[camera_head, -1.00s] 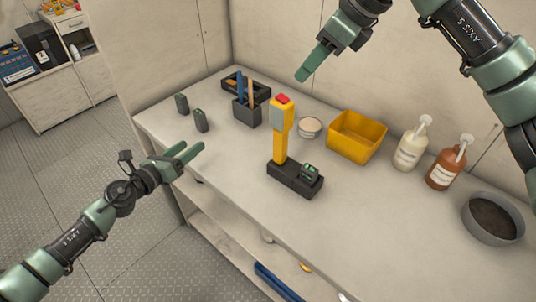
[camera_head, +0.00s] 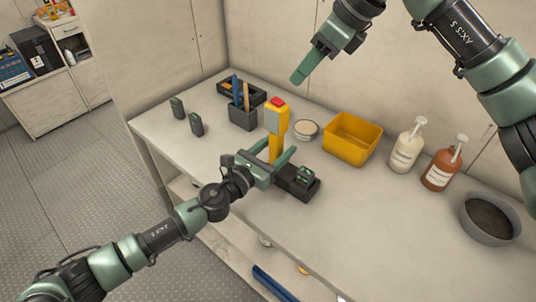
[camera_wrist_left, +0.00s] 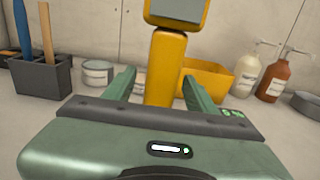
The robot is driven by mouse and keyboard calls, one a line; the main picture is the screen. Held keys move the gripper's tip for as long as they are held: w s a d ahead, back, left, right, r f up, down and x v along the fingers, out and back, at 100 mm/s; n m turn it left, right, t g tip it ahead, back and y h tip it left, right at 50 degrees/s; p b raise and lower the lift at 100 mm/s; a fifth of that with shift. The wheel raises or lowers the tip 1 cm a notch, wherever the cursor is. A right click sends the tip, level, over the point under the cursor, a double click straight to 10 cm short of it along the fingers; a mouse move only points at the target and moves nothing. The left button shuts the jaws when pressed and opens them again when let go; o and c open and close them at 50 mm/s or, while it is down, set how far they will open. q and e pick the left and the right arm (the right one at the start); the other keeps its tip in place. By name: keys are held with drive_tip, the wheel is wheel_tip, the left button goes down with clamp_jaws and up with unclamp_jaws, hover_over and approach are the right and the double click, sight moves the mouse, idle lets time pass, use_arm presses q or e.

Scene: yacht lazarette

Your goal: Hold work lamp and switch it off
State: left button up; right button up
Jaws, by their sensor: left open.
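In the left wrist view the lamp's post (camera_wrist_left: 165,70) rises between the two fingertips (camera_wrist_left: 160,85), with a gap on each side. My right gripper (camera_head: 303,75) is above the bench, behind and above the lamp, apart from it. Its fingers look close together, but I cannot tell whether they touch.
A yellow bin (camera_head: 351,139), a tin (camera_head: 306,130), a cream pump bottle (camera_head: 406,146), a brown pump bottle (camera_head: 443,163) and a grey bowl (camera_head: 489,219) stand right of the lamp. A dark tool holder (camera_head: 243,117) and two small dark blocks (camera_head: 196,124) are left. The front right bench is clear.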

use_arm(q)
drive_tip(key=shift+x, duration=1.2)
clamp_jaws()
